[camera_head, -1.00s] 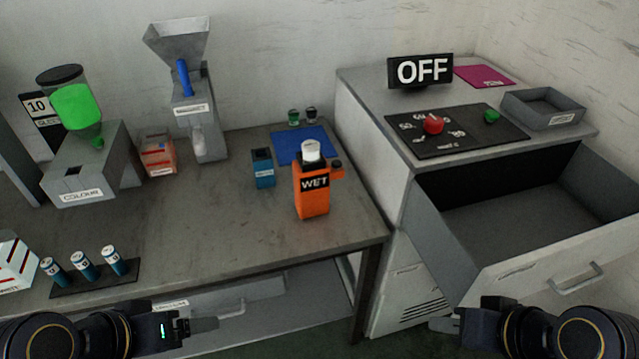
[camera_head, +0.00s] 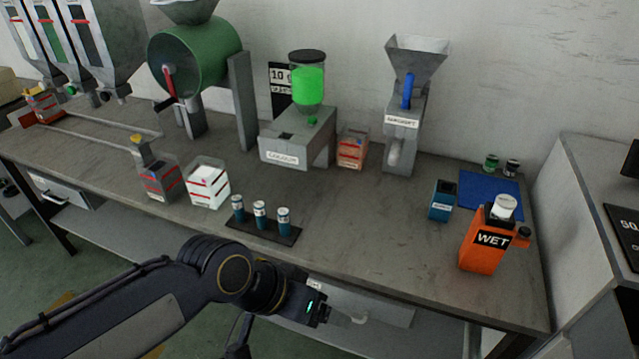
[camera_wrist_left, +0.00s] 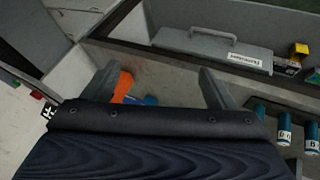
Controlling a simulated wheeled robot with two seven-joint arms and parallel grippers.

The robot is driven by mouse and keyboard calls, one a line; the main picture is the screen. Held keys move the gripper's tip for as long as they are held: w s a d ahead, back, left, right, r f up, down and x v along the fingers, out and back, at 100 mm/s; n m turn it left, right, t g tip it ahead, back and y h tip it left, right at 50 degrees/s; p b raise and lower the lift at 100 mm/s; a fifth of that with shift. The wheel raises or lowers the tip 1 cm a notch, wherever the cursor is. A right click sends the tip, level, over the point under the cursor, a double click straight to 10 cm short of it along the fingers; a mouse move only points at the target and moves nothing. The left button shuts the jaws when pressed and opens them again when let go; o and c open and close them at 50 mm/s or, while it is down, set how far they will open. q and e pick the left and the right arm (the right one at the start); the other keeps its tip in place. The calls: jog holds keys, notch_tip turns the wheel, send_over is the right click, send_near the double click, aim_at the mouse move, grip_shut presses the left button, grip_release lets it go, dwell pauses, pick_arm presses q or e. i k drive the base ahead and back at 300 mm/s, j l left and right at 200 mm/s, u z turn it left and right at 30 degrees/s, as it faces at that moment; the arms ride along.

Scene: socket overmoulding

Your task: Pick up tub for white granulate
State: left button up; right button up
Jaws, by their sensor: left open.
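A white tub (camera_head: 207,187) with red stripes, filled with white, stands on the grey bench left of the blue cylinders. It appears to be the tub for white granulate. My left gripper (camera_head: 345,316) is at the bench's front edge, to the right of the tub and apart from it. In the left wrist view its two fingers (camera_wrist_left: 157,88) are spread with nothing gripped between them. I cannot make out the white tub in that view. My right gripper is not in view.
A grey tub (camera_head: 160,180) stands just left of the white one. Several blue cylinders (camera_head: 260,212) stand on a black holder to its right. The colour machine (camera_head: 290,150) is behind. Bench space before the bottle is clear.

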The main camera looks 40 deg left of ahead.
aim_at(208, 184)
jog(key=u, duration=2)
jog(key=i+j, duration=0.35)
jog(key=i, duration=0.15)
jog(key=i+j+u, duration=0.1)
jog(key=i+j, duration=0.6)
jog(key=i, duration=0.25)
jog(key=u, duration=0.05)
